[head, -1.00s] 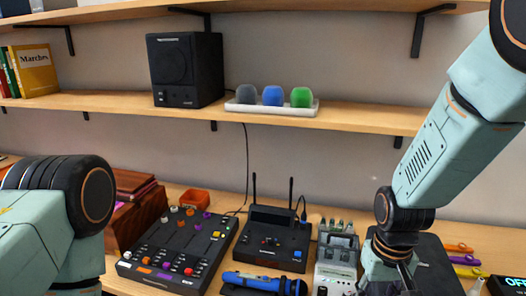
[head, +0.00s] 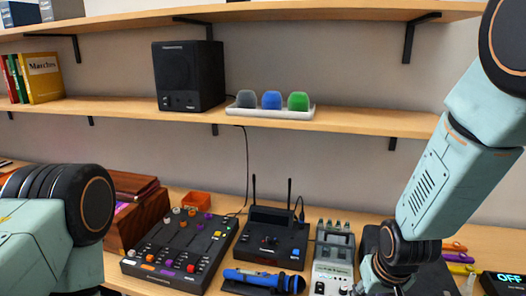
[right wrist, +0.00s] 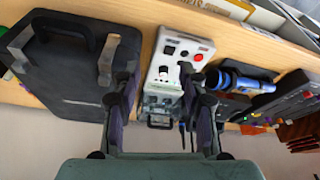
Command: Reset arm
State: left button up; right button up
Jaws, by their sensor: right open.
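My right gripper (right wrist: 152,82) is open in the right wrist view, its two dark fingers on either side of a pale grey device (right wrist: 184,50) with a red button and knobs. Nothing is seen held between the fingers. In the head view the right arm (head: 430,180) comes down from the upper right to the table, and its gripper is mostly cut off at the bottom edge. The same grey device stands just left of it in the head view (head: 333,262). My left arm (head: 50,245) shows at the lower left; its gripper is out of view.
A black fader panel (head: 180,245), a black receiver with antennas (head: 272,240) and a blue microphone (head: 263,281) stand left of the device. A black case (right wrist: 65,75) lies beside the gripper. The shelf above holds a speaker (head: 188,75) and a white tray (head: 270,113).

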jog(key=s+f+g+b, duration=0.1)
jog(key=s+f+b, duration=0.8)
jog(key=s+f, duration=0.5)
jog(key=s+f+g+b, duration=0.2)
jog(key=s+f+b, duration=0.8)
jog(key=f, duration=1.3)
jog(key=s, duration=0.5)
jog(key=shift+f+g, duration=0.25)
jog(key=shift+g, duration=0.05)
jog(key=shift+s+d, duration=0.1)
jog(key=shift+d, duration=0.1)
